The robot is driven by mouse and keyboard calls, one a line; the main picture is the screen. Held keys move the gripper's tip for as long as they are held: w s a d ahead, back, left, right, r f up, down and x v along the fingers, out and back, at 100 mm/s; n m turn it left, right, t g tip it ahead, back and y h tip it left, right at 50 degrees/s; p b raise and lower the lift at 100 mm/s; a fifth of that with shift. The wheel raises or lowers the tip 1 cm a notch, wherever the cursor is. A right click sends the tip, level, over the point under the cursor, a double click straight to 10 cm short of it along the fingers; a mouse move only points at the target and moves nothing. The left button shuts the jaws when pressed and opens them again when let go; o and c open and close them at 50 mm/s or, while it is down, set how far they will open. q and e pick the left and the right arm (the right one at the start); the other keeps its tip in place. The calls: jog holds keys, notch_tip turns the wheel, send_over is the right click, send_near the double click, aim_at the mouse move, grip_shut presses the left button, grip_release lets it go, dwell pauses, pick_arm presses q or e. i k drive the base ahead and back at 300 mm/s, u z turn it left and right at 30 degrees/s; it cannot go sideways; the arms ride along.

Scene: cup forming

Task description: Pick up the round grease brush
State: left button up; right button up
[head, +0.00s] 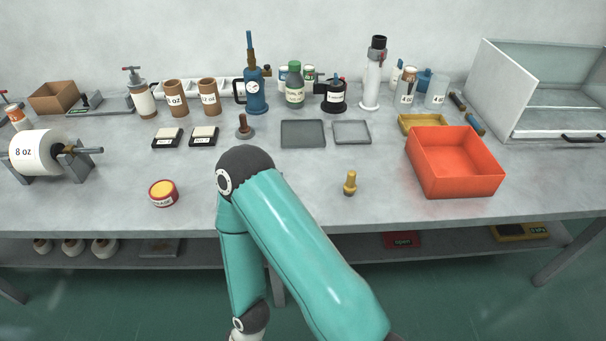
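A small yellow upright piece with a narrow top and a dark foot (350,183) stands alone on the front of the bench; it looks like the round grease brush, though it is too small to be sure. A red tin with a yellow top (163,194) and a partly readable grease label sits to the left near the front edge. A teal arm of mine comes in from the bottom right, bends above the bench front between tin and brush, and runs back down out of the picture. Neither gripper shows.
An orange-red open box (455,165) stands right of the brush. Two grey trays (303,134) and a brown-handled tool with a round base (243,128) lie behind. Bottles and cups line the back. A paper roll (38,152) stands left. Bench around the brush is clear.

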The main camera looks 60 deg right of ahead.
aim_at(350, 187)
jog(key=z, duration=0.05)
jog(key=k, duration=1.75)
jog(key=z, duration=0.75)
jog(key=i, duration=1)
jog(key=z, duration=0.05)
